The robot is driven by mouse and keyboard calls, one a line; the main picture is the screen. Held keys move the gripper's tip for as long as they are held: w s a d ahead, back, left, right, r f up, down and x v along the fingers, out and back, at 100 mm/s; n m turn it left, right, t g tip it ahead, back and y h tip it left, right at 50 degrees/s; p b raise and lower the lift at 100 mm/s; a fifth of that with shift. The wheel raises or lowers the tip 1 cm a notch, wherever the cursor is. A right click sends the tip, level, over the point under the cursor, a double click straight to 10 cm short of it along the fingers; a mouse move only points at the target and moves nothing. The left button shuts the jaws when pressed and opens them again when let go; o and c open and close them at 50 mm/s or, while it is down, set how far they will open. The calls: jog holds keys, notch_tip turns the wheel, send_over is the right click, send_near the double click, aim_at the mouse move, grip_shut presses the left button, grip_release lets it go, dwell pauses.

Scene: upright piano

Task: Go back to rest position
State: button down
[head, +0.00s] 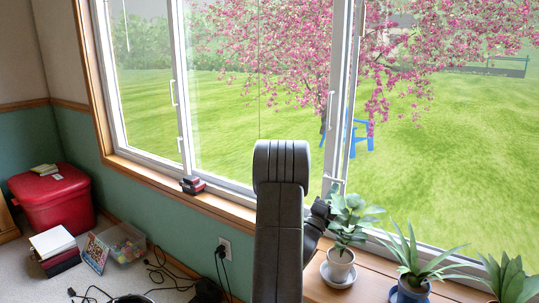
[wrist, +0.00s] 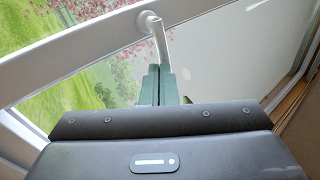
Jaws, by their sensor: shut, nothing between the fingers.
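My arm (head: 281,200) rises in the lower middle of the head view, in front of the window. A dark part of its wrist end shows just right of it, beside a potted plant; the fingertips are hidden there. In the wrist view my gripper (wrist: 159,73) has its two greenish fingers together, with nothing between them. A white window handle (wrist: 156,35) stands just beyond the fingertips; I cannot tell if they touch it.
Potted plants (head: 341,262) stand on a wooden surface (head: 372,277) at the right, one close to my arm. A small red and black object (head: 193,186) sits on the sill. A red bin (head: 54,200), clear box (head: 122,243) and cables (head: 160,275) are on the left floor.

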jog(key=s+a+f+m+g+h+p, duration=0.1)
jog(key=s+a+f+m, duration=0.1)
jog(key=s+a+f, duration=0.6)
jog(key=shift+s, duration=0.15)
jog(key=shift+r, duration=0.1)
dwell(0.4)
